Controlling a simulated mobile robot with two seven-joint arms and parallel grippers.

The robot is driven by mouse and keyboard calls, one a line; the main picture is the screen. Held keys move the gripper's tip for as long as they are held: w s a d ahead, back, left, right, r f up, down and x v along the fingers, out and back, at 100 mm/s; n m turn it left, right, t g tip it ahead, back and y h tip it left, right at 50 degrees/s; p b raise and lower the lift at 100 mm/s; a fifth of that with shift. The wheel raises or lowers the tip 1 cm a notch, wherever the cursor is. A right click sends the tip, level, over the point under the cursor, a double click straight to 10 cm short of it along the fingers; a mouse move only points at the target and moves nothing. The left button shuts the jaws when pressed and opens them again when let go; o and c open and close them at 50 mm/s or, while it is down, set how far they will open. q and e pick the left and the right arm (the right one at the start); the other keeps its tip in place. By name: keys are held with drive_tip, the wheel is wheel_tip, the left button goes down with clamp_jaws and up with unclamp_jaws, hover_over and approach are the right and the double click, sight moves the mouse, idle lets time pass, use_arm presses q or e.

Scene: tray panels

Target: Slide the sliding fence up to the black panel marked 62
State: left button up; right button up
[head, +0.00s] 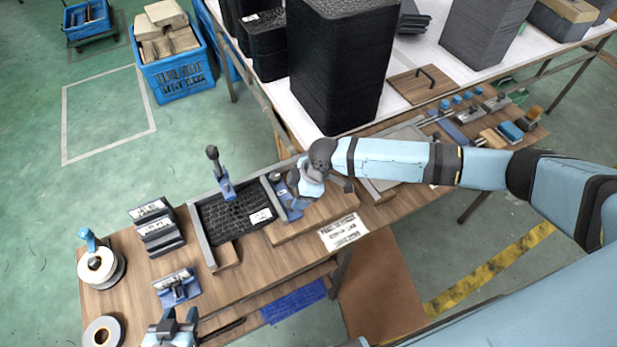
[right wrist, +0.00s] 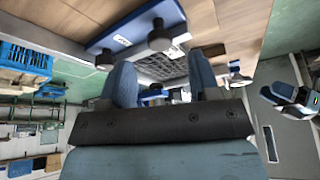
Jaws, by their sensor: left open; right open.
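The black panel (head: 235,222), with a white label too small to read, lies on the bench between grey side rails. The blue sliding fence (head: 286,205) is just right of the panel, partly hidden by my right gripper (head: 308,188). In the right wrist view the fence (right wrist: 137,27) shows as a blue bar with two dark knobs, with the textured panel (right wrist: 165,66) beyond it. I cannot tell whether they touch. My right gripper's fingers (right wrist: 162,76) are apart with nothing between them. My left gripper (head: 179,318) is open at the bench's front left edge.
A blue clamp with a dark upright handle (head: 221,178) stands at the panel's far side. Dark blocks (head: 157,227), a blue fixture (head: 177,288) and tape rolls (head: 100,267) lie left. A tall black stack (head: 340,70) stands behind. A printed sheet (head: 343,232) lies at the front edge.

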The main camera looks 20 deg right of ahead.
drive_tip(key=v, duration=0.9)
drive_tip(key=shift+b, duration=0.4)
drive_tip(key=shift+r, duration=0.1)
drive_tip(key=s+a+f+m+t+y, duration=0.45)
drive_tip(key=s+a, duration=0.25)
drive_tip(key=a, duration=0.2)
drive_tip(key=s+d+f+m+t+h, duration=0.5)
drive_tip(key=s+d+f+m, duration=0.1)
drive_tip(key=s+d, duration=0.5)
drive_tip(key=shift+s+d+f+m+h+p, duration=0.25)
drive_tip(key=shift+s+m+h+p, duration=0.1)
drive_tip(key=shift+s+m, duration=0.4)
